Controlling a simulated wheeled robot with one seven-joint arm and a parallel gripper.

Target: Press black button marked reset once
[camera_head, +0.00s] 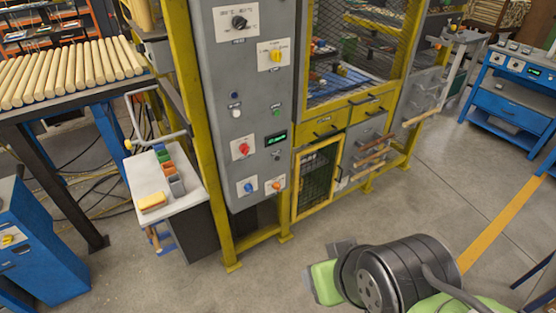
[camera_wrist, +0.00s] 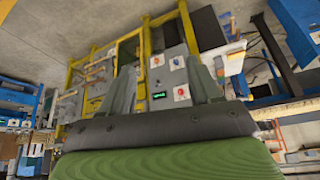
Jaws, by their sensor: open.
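The grey control panel (camera_head: 240,75) stands upright in the yellow frame, with several knobs and buttons. A small dark button (camera_head: 277,156) sits below the green-lit display (camera_head: 276,140); its label is too small to read, so I cannot confirm that it says reset. In the wrist view the scene is upside down, and the panel (camera_wrist: 160,83) with its display (camera_wrist: 160,95) shows between the fingers. My gripper (camera_wrist: 160,66) is open and empty, with its fingers spread and pointing toward the panel from a distance. In the head view my arm is at the bottom right, apart from the panel.
A red button (camera_head: 243,148), a blue knob (camera_head: 249,187) and an orange knob (camera_head: 277,185) are close to the dark button. A white side table (camera_head: 180,198) stands left of the panel. Handles (camera_head: 372,158) stick out to the right. Floor (camera_head: 330,222) before the panel is clear.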

